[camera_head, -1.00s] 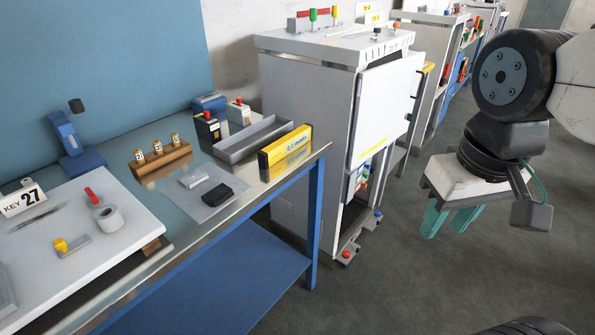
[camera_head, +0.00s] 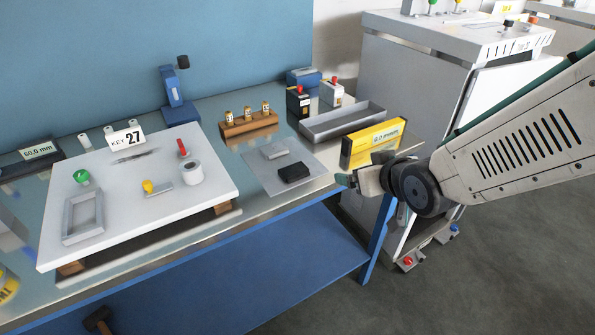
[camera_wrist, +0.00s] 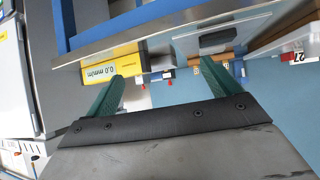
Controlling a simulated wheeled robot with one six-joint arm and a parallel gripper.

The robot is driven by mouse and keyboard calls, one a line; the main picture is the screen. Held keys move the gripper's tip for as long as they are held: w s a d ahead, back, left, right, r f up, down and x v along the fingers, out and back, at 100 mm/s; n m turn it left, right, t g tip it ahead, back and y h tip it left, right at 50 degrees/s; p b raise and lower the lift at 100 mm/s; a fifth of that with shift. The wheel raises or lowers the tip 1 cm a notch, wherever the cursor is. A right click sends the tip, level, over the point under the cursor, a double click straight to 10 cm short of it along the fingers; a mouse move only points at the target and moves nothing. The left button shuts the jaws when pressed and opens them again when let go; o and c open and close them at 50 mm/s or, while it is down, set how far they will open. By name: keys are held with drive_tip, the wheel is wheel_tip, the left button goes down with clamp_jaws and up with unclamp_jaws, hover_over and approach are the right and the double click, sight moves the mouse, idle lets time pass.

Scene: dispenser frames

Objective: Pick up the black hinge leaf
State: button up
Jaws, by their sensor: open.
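The black hinge leaf (camera_head: 294,172) is a small dark block lying flat on a grey mat (camera_head: 262,176) near the front edge of the bench. A light grey leaf (camera_head: 276,151) lies just behind it on the same mat. My gripper (camera_head: 345,180) is to the right of the black leaf, at the bench's front edge, apart from it. In the wrist view, my gripper (camera_wrist: 166,76) shows two green fingers spread wide with nothing between them. A dark piece, apparently the black leaf (camera_wrist: 217,39), shows beyond the right finger.
A yellow box (camera_head: 372,143) stands close behind my gripper. A grey tray (camera_head: 342,122), a wooden block with brass pieces (camera_head: 249,124) and red-topped items (camera_head: 299,101) are behind the mat. A white board (camera_head: 120,200) with parts lies left. The space above the mat is clear.

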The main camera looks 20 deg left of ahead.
sight(295, 171)
drive_tip(key=a+f+y, duration=0.1)
drive_tip(key=a+f, duration=0.1)
drive_tip(key=a, duration=0.3)
drive_tip(key=w+a+f+n+y, duration=0.1)
drive_tip(key=a+f, duration=0.1)
drive_tip(key=a, duration=0.3)
drive_tip(key=a+f+n+y, duration=0.1)
drive_tip(key=a+f, duration=0.1)
drive_tip(key=a, duration=0.3)
drive_tip(key=shift+w+a+y, duration=0.2)
drive_tip(key=shift+w+y, duration=0.2)
drive_tip(key=c, duration=1.1)
